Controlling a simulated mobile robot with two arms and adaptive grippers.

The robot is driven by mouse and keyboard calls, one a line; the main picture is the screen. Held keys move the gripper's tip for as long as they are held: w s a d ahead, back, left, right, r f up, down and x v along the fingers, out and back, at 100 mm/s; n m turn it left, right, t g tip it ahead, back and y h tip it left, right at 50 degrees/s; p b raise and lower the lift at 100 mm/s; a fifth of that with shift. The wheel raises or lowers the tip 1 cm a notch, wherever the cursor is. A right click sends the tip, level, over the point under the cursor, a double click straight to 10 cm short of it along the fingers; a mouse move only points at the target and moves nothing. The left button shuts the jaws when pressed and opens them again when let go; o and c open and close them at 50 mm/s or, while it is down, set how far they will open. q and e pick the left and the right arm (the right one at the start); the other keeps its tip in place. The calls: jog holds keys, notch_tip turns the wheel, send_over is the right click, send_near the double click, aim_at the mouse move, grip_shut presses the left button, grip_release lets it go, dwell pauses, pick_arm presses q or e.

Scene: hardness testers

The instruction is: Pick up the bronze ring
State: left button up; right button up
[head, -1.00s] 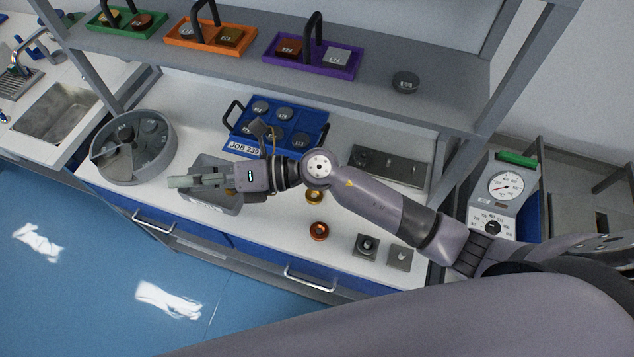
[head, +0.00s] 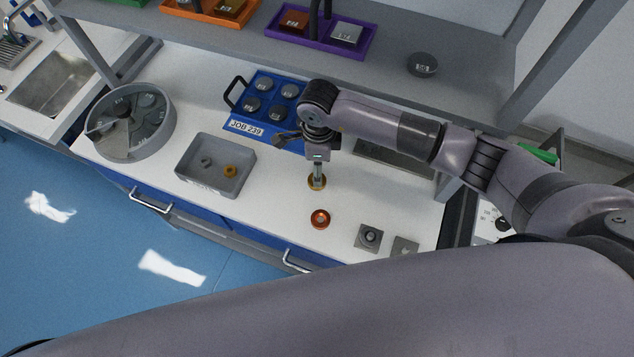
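A gold-brown ring (head: 317,187), which I take for the bronze ring, lies on the white worktop. My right gripper (head: 317,178) points down directly over it, with its fingertips at the ring and covering part of it. The fingers are seen edge-on, so I cannot tell whether they are open or shut, or whether they touch the ring. A redder, copper-coloured ring (head: 320,219) lies just in front of it. My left gripper is not in view.
A grey tray (head: 190,181) holds a yellowish ring (head: 230,171) and a dark grey piece (head: 206,162). A round divided container (head: 165,128) stands left. A blue rack (head: 238,112) is behind. Two square grey pieces (head: 369,237) (head: 404,246) lie right. A shelf (head: 390,72) overhangs the back.

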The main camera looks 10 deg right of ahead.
notch_tip(320, 180, down, 2)
jog(key=shift+f, duration=0.1)
jog(key=f+b, duration=0.1)
jog(key=f, duration=0.1)
jog(key=f+b, duration=0.2)
jog(key=shift+a+f+b, duration=0.2)
jog(key=shift+f+b, duration=0.1)
jog(key=shift+f, duration=0.1)
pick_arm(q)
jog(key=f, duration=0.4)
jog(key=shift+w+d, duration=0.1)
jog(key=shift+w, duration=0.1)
pick_arm(e)
jog(key=shift+r, duration=0.1)
jog(key=shift+c, duration=0.3)
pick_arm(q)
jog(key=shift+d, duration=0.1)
pick_arm(e)
jog(key=c, duration=1.4)
